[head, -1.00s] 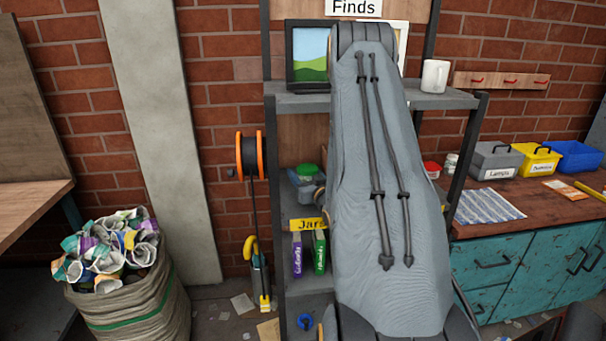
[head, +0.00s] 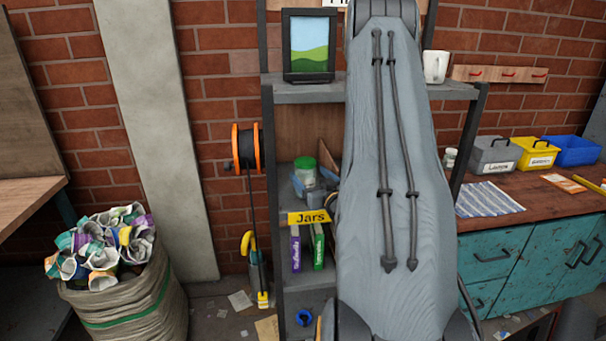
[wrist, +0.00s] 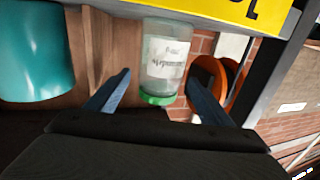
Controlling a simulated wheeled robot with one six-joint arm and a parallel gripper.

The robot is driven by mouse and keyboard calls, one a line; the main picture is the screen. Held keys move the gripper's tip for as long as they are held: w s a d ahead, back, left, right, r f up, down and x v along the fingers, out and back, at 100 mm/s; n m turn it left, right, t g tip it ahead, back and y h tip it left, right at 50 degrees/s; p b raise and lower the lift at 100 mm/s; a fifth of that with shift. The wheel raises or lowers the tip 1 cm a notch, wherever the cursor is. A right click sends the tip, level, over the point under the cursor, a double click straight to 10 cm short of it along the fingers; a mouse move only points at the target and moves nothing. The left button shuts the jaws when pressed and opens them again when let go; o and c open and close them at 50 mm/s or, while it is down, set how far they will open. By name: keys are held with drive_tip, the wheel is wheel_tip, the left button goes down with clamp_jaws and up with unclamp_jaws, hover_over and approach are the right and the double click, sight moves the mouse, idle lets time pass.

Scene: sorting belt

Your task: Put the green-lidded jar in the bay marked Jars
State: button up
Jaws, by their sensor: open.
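The green-lidded jar (head: 304,166) is clear with a white label and stands upright on the shelf just above the yellow Jars sign (head: 309,217). In the wrist view the jar (wrist: 166,62) appears upside down, its lid toward my gripper. My gripper (wrist: 158,76) is open, with one blue finger on each side of the jar in the picture. A gap shows beside the left finger; whether the right one touches cannot be told. In the head view my arm hides most of the bay and much of my gripper (head: 318,186).
A teal container (wrist: 35,50) stands in the same bay, left in the wrist view. A picture frame (head: 309,80) and a white mug (head: 436,66) are on the shelf above. Boxes (head: 296,250) stand below. An orange cable reel (head: 236,148) hangs left of the shelf.

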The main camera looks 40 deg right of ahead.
drive_tip(key=shift+b+v, duration=0.5)
drive_tip(key=shift+v, duration=1.8)
